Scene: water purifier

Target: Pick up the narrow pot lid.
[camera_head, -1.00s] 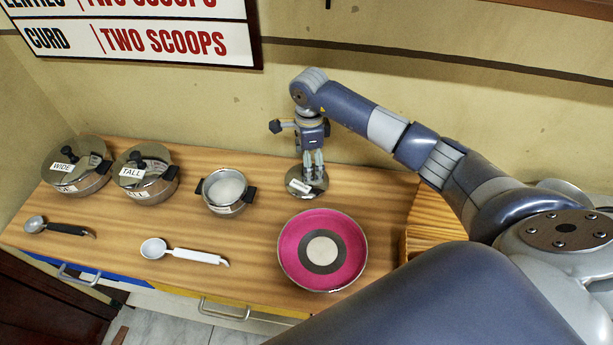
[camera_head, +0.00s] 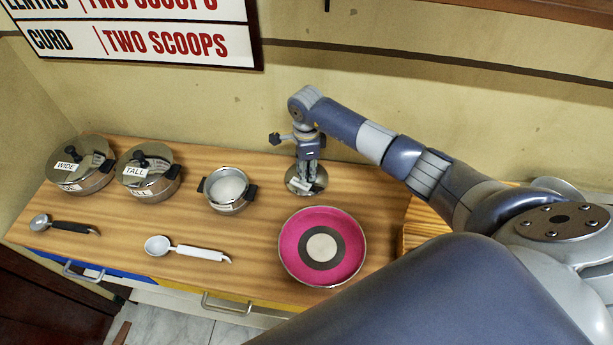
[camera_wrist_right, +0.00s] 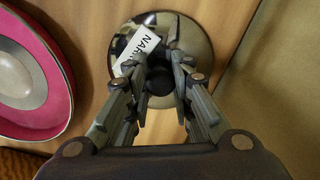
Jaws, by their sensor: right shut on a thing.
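The narrow pot lid (camera_head: 308,187) is a round shiny metal lid with a white label. It lies at the back right of the wooden counter in the head view, apart from the pots. In the right wrist view the lid (camera_wrist_right: 186,38) shows below the fingers, its label partly reading "NAR". My right gripper (camera_head: 308,176) points down over the lid's middle. Its fingers (camera_wrist_right: 161,88) are shut on the dark knob, which they partly hide. The lid appears still on or very near the counter. My left gripper is not in view.
An open small pot (camera_head: 228,188) stands left of the lid. A pink pan (camera_head: 292,246) lies in front. Lidded pots labelled TALL (camera_head: 150,188) and WIDE (camera_head: 90,182) stand far left. A white-handled ladle (camera_head: 190,251) and a black-handled one (camera_head: 70,227) lie near the front edge.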

